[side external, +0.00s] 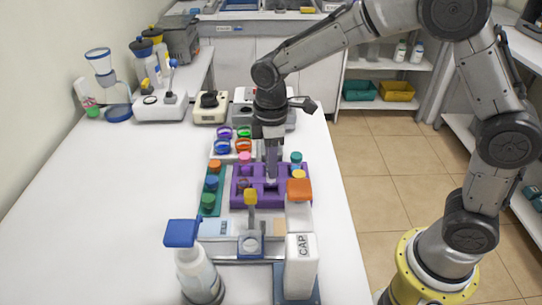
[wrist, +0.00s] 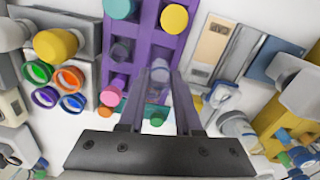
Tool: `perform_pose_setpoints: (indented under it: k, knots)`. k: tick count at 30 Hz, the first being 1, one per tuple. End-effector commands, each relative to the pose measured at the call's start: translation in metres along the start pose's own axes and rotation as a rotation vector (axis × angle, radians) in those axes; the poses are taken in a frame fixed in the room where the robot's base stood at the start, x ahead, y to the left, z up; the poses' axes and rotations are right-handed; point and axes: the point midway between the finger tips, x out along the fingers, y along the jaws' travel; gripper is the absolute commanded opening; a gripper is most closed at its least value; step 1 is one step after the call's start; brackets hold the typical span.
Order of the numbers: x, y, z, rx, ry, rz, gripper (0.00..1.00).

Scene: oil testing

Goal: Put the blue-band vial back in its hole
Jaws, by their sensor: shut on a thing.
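My gripper (side external: 271,176) points down over the middle of the purple rack (side external: 235,197). In the wrist view my gripper (wrist: 159,88) is shut on a clear, faintly bluish vial (wrist: 160,71), which I take for the blue-band vial; its band is not clear. The purple rack (wrist: 146,20) shows beyond the fingers, with square openings. The vial's lower end and the hole under it are hard to make out. Pink-capped (side external: 244,158), teal-capped (side external: 296,157) and yellow-capped (side external: 299,174) vials stand at the rack's sides.
A green rack (side external: 220,199) with capped vials stands left of the purple one. Coloured rings (side external: 222,146) lie behind. The table's left side is clear.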

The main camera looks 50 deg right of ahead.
Motion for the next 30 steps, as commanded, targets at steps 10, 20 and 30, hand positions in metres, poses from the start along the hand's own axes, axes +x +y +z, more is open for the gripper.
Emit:
perform_pose_setpoints:
  k: [10,20,30]
  knots:
    - [0.015,0.0,0.0,0.0,0.0,0.0,0.0]
    - [0.019,0.0,0.0,0.0,0.0,0.0,0.0]
    - [0.021,0.0,0.0,0.0,0.0,0.0,0.0]
